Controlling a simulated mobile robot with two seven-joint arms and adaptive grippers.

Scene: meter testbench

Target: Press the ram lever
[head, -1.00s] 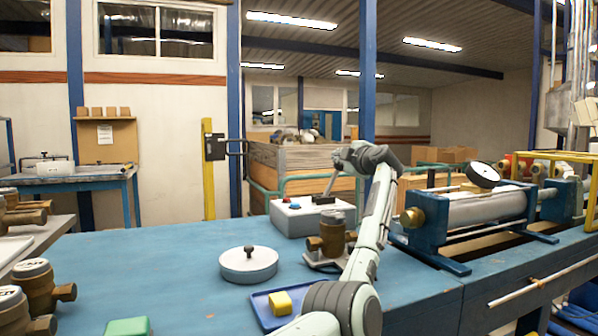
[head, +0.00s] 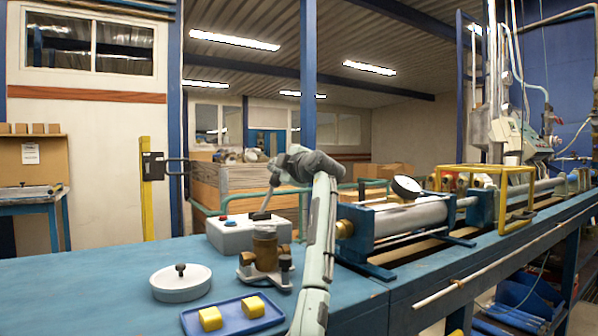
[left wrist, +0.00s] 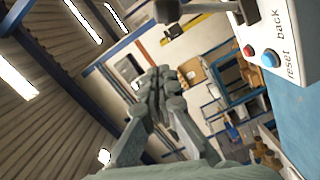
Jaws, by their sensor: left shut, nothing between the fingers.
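The ram lever (head: 267,202) stands on a light grey control box (head: 228,238), its thin pale rod slanting up from a dark base. The left wrist view shows a grey lever knob (left wrist: 168,10) at the top edge, beside the box (left wrist: 285,75) with its red and blue buttons and the words "back" and "reset". My left gripper (left wrist: 155,82) is shut and empty, with the knob beyond its fingertips. In the head view my left gripper (head: 280,172) is close to the lever's upper end; whether they touch I cannot tell. My right gripper is not in view.
A brass meter (head: 265,250) stands in front of the box. The ram cylinder bench (head: 410,218) is to the right. The blue table (head: 90,290) is clear at left.

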